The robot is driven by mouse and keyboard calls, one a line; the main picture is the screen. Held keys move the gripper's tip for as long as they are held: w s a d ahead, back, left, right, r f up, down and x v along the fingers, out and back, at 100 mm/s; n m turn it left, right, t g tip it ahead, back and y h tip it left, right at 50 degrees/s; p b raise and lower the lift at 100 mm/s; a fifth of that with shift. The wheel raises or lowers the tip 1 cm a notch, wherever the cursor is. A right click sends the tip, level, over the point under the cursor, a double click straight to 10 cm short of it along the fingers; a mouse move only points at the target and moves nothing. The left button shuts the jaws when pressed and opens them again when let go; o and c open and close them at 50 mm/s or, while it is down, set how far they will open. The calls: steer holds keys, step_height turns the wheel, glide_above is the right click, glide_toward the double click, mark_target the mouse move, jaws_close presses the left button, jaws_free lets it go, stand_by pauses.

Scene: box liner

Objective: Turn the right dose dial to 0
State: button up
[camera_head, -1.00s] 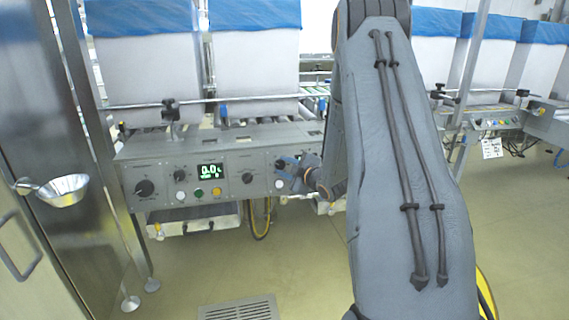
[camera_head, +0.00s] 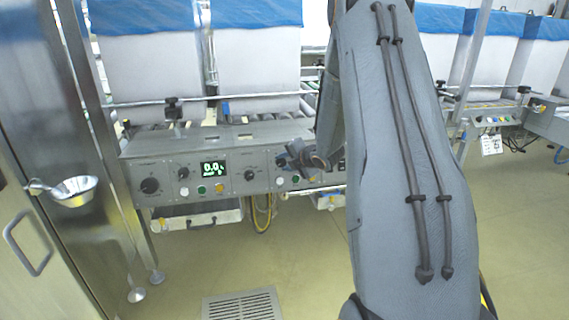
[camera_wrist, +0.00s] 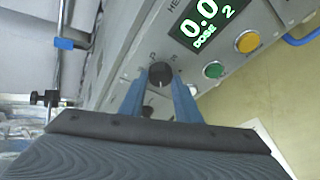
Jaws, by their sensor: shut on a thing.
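The dial in the wrist view is a dark round knob (camera_wrist: 160,73) with a pale pointer mark toward the bottom of the picture. My gripper (camera_wrist: 161,86) has its two blue fingers on either side of this knob and is shut on it. The display (camera_wrist: 203,22) beside it reads 0.0 with "DOSE 2" under it. In the head view, my gripper (camera_head: 284,163) is at the right part of the grey control panel (camera_head: 222,147). The knob and its display are hidden there behind my gripper and arm.
Another display (camera_head: 213,170) reads 0.0, with black dials (camera_head: 150,186) around it. A green button (camera_wrist: 213,70) and a yellow button (camera_wrist: 247,41) lie near the gripped knob. A steel post and cabinet with a metal scoop (camera_head: 75,190) stand at left. The floor in front is mostly clear.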

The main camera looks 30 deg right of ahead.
steer(key=shift+w+a+n+g+h+b, duration=0.1)
steer(key=shift+n+g+h+b, duration=0.35)
steer(key=shift+n+b, duration=0.65)
steer(key=shift+r+n, duration=0.1)
steer(key=shift+n, duration=0.4)
steer(key=o, duration=1)
steer(key=shift+o, duration=0.2)
steer(key=p+v, duration=0.2)
steer(key=v, duration=0.5)
steer(key=shift+s+r, duration=0.25)
steer(key=shift+s, duration=0.05)
